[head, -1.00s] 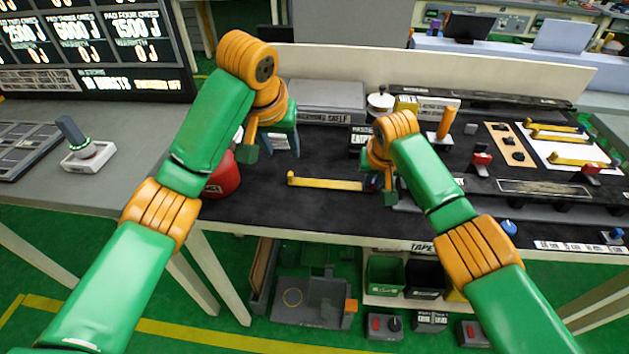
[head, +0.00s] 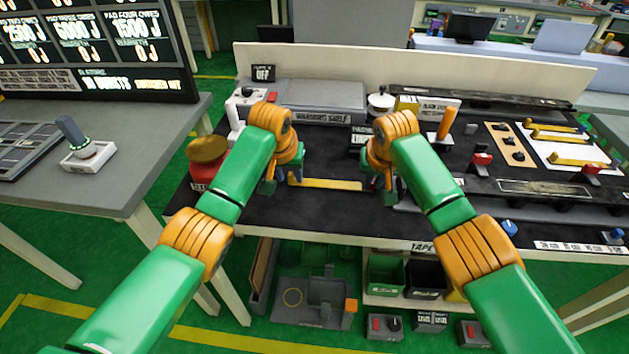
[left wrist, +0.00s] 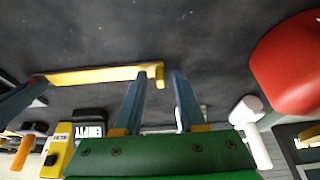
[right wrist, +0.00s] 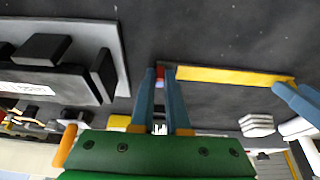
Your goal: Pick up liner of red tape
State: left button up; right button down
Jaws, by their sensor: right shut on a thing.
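A yellow trim clip (head: 332,184) lies flat on the black bench, with a small hook at its left end. It also shows in the left wrist view (left wrist: 95,75) and the right wrist view (right wrist: 225,76). My right gripper (right wrist: 160,72) is shut on the small red tape liner (right wrist: 159,76) at the clip's right end; the fingers hide most of it. My left gripper (left wrist: 159,72) is open, its fingertips at the clip's hooked end. I cannot tell whether they touch it. In the head view, my wrists partly hide both grippers.
A red container (head: 205,170) with a brown top stands left of my left arm. A grey shelf box (head: 335,97) and small labelled units line the back. More yellow clips (head: 560,141) lie on a white panel at right. The bench front is clear.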

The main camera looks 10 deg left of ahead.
pick_arm(q)
grip_shut()
jog(key=shift+r, duration=0.15)
pick_arm(e)
jog(key=c, duration=0.8)
grip_release()
jog(key=shift+c, duration=0.2)
pick_arm(q)
notch_tip(320, 180, up, 10)
